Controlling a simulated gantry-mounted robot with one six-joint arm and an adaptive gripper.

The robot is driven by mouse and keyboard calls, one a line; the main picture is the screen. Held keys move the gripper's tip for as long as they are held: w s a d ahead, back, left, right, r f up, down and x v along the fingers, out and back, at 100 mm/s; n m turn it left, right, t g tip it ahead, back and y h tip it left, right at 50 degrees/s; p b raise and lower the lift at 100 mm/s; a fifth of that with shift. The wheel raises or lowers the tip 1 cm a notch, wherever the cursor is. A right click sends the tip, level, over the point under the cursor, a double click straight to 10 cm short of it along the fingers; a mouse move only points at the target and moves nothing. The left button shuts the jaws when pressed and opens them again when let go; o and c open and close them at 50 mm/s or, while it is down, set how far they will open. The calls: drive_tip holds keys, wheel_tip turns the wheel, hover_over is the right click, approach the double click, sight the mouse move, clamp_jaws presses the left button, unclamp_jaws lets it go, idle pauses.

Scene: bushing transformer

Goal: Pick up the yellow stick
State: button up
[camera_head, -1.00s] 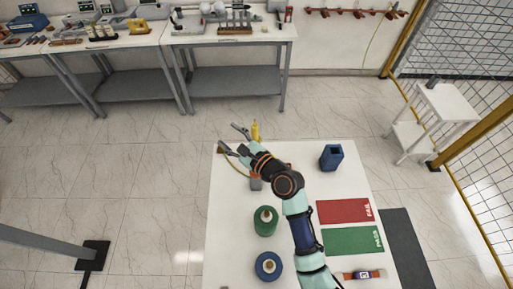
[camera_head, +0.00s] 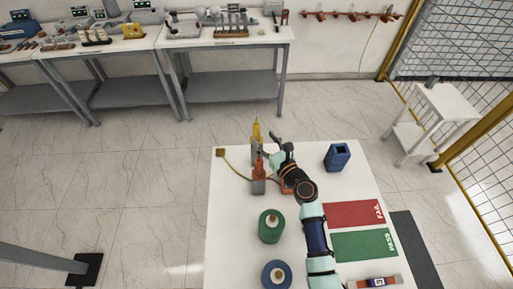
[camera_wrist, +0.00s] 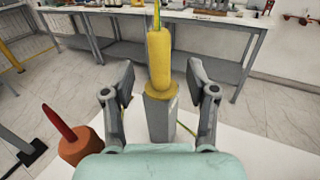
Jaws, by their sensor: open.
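The yellow stick (camera_head: 257,131) stands upright in a grey holder (camera_head: 257,150) near the far edge of the white table. In the wrist view the yellow stick (camera_wrist: 159,58) rises from the grey block (camera_wrist: 160,115), with a thin pointed tip at its top. My gripper (camera_head: 278,143) is close to the stick, on its right in the head view. In the wrist view my gripper (camera_wrist: 160,82) is open, its two fingers apart on either side of the stick, with visible gaps. I cannot tell whether the stick is fully between the fingertips in depth.
An orange stick (camera_head: 259,170) stands just nearer in its own holder; it shows at lower left in the wrist view (camera_wrist: 76,146). A blue holder (camera_head: 337,157), a green spool (camera_head: 271,226), a blue spool (camera_head: 277,274) and red (camera_head: 350,214) and green (camera_head: 362,245) mats lie around.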

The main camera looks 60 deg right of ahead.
sight(258, 132)
drive_tip(key=b+x, duration=0.1)
drive_tip(key=x, duration=0.5)
clamp_jaws()
